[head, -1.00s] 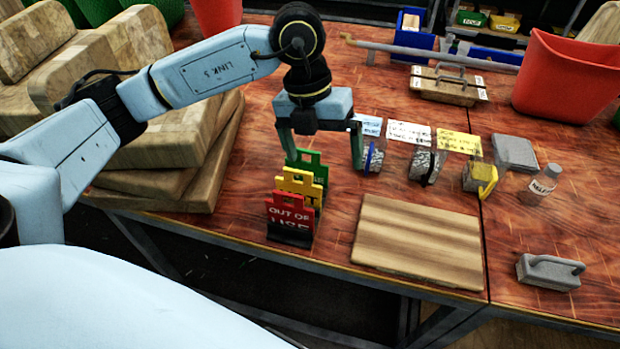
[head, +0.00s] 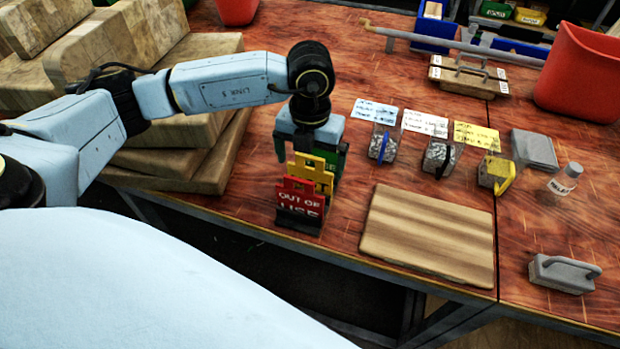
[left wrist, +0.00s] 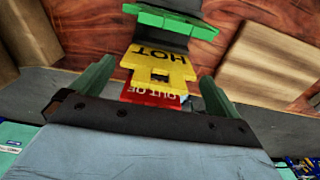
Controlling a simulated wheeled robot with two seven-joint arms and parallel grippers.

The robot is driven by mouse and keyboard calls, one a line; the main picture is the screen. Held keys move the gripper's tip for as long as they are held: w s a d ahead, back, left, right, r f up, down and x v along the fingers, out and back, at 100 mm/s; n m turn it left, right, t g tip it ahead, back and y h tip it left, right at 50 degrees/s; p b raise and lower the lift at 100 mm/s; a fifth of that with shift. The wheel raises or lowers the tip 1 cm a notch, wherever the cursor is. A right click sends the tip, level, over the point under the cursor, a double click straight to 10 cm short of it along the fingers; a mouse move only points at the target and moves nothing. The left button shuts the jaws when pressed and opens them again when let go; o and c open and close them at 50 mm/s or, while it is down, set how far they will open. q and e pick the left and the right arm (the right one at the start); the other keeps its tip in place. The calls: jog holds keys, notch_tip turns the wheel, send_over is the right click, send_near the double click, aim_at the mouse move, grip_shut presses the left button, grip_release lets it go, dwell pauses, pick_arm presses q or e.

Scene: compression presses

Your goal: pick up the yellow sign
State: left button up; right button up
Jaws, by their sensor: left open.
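The yellow sign (head: 312,172) stands upright in a dark holder, between a red "OUT OF USE" sign (head: 300,200) in front and a green sign (head: 325,155) behind, mostly hidden by my gripper. In the left wrist view the yellow sign (left wrist: 160,65) reads "HOT" and lies between my fingers, with the red sign (left wrist: 152,96) nearer and the green sign (left wrist: 163,20) farther. My left gripper (head: 310,170) is open, pointing down over the signs, one finger on each side. I cannot tell whether the fingers touch anything. My right gripper is not in view.
A striped wooden board (head: 428,235) lies right of the signs. Stacked wooden blocks (head: 175,165) are close on the left. The table's front edge is just before the signs.

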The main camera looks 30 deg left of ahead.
aim_at(310, 177)
pick_arm(q)
jog(key=shift+f, duration=1.3)
jog(key=c, duration=0.7)
